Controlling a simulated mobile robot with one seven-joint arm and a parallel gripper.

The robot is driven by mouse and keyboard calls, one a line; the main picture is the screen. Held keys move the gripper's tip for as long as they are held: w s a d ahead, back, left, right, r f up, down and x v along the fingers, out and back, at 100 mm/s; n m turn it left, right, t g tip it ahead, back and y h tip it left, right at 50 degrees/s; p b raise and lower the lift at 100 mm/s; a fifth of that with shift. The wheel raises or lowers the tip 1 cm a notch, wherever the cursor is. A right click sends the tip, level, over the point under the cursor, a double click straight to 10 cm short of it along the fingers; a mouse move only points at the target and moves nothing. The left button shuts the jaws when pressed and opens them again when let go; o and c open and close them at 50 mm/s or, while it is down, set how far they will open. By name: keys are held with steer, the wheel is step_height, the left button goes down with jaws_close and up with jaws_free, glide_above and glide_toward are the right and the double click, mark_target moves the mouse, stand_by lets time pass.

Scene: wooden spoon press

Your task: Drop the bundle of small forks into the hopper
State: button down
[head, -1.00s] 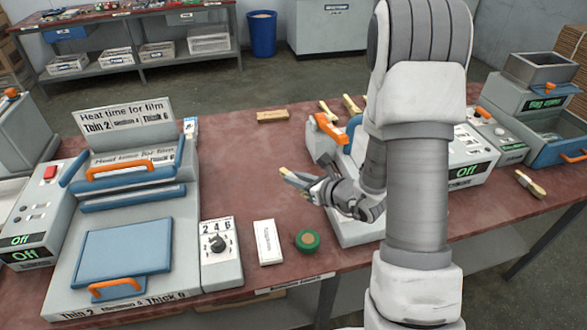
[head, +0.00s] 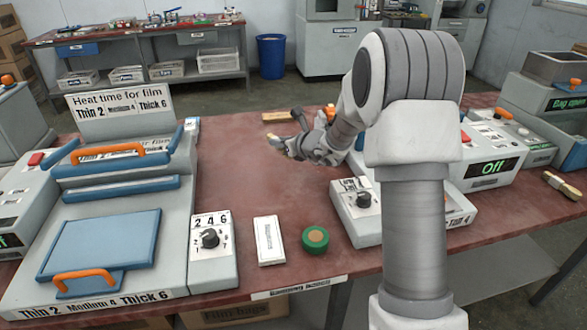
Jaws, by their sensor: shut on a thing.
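My gripper (head: 291,143) is over the middle of the red table, left of my forearm. It is shut on a small pale wooden piece (head: 274,139), of which only an end shows. I cannot tell clearly that this is the bundle of small forks.
A wooden bundle (head: 561,186) lies at the table's right edge, and another wooden piece (head: 278,116) lies behind my gripper. A film sealer (head: 110,235) stands at left. A green roll (head: 315,240) and a white box (head: 268,240) lie in front. A machine reading "Off" (head: 490,165) stands at right.

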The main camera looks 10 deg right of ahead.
mark_target(281, 172)
step_height(281, 172, down, 8)
steer(key=shift+r+b, duration=0.25)
steer(key=shift+b, duration=0.6)
steer(key=shift+f, duration=0.15)
steer(key=c, duration=0.8)
jaws_free()
